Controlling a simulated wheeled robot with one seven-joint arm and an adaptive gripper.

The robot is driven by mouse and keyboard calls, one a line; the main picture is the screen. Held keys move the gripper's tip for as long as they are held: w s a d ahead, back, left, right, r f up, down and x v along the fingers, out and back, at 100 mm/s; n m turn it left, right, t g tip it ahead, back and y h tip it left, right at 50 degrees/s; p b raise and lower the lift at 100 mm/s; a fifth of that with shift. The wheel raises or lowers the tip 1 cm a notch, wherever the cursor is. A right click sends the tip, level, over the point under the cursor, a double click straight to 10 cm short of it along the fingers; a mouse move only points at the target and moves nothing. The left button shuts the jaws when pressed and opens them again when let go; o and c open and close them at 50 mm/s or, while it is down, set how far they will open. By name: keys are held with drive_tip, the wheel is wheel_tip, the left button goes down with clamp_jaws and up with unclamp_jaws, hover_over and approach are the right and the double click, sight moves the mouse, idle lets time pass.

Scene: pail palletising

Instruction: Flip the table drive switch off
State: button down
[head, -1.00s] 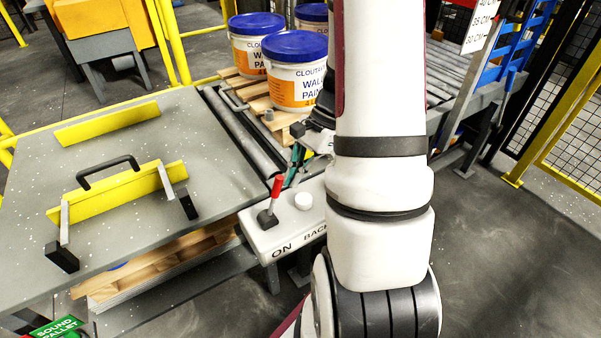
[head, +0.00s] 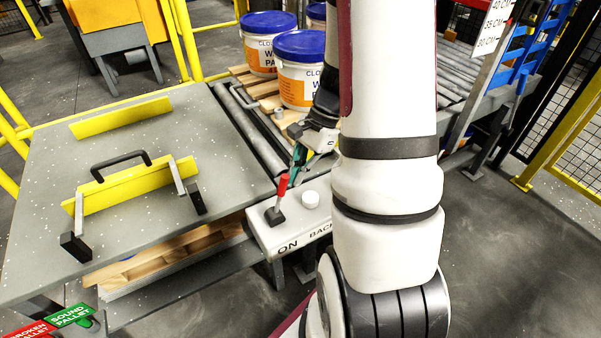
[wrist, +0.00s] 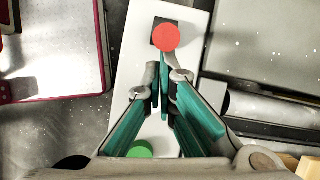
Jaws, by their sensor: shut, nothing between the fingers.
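The table drive switch is a lever with a red grip (head: 284,182) on a dark base, on a white control box (head: 262,234). The lever leans toward the back right in the head view. "ON" is printed on the box's front face, below the lever. My gripper (head: 294,175) is shut and empty, its teal fingers just behind and right of the red grip. In the wrist view the red top (wrist: 166,37) is straight ahead of my closed fingertips (wrist: 164,72). I cannot tell whether they touch it.
A grey table (head: 130,230) with a yellow handled fixture (head: 135,188) lies to the left. Rollers (head: 250,130) and paint pails (head: 302,82) on a wooden pallet are behind. A green disc (wrist: 140,150) shows near my gripper.

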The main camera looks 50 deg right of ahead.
drive_tip(key=a+h+p, duration=0.1)
drive_tip(key=p, duration=0.1)
drive_tip(key=a+r+h+p, duration=0.1)
drive_tip(key=a+p, duration=0.1)
drive_tip(key=w+a+r+g+h+p, duration=0.1)
drive_tip(key=p, duration=0.1)
drive_tip(key=shift+a+h, duration=0.15)
drive_tip(key=shift+h, duration=0.25)
drive_tip(key=shift+w+a+g+h+p, duration=0.3)
drive_tip(key=shift+a+h+p, duration=0.35)
drive_tip(key=shift+p, duration=0.25)
drive_tip(key=shift+w+a+p, duration=0.2)
drive_tip(key=shift+a+p, duration=0.3)
drive_tip(key=shift+a, duration=0.2)
drive_tip(key=shift+a, duration=0.15)
wheel_tip(320, 180, up, 11)
drive_tip(key=p, duration=0.2)
hover_over(281, 179)
drive_tip(key=w, duration=0.1)
drive_tip(key=shift+w+d+r, duration=0.1)
drive_tip(key=shift+w+d, duration=0.1)
drive_tip(key=shift+d, duration=0.15)
